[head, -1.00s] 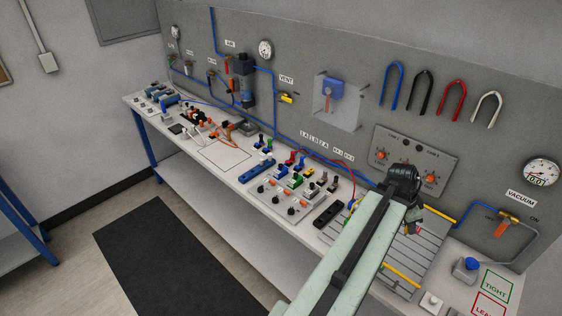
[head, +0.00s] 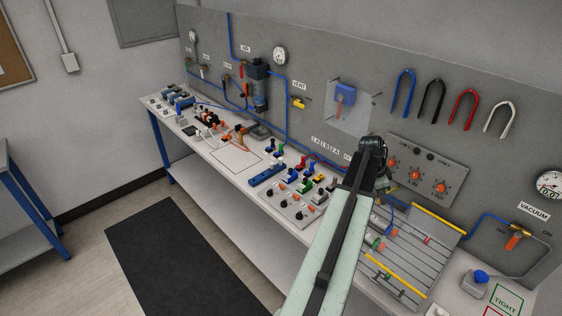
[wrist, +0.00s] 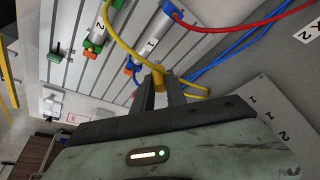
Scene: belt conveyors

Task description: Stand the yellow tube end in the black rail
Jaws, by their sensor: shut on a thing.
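In the wrist view my gripper (wrist: 162,82) is shut on the yellow tube end (wrist: 158,73). The yellow tube (wrist: 120,45) curves away to the upper left, and a yellow piece also shows right of the fingers. In the head view my gripper (head: 386,187) is above the bench, near the slotted plate's left edge, partly hidden by my arm. The black rail is not visible now; my arm covers that part of the bench. A blue rail (head: 267,173) lies farther left on the bench.
The slotted plate (head: 410,262) carries cylinders and yellow bars. Blue tubes (wrist: 225,62) and a red tube (wrist: 240,23) run close to my gripper. Coloured valves (head: 305,185) crowd the bench left of my arm. The panel with orange knobs (head: 427,172) stands behind.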

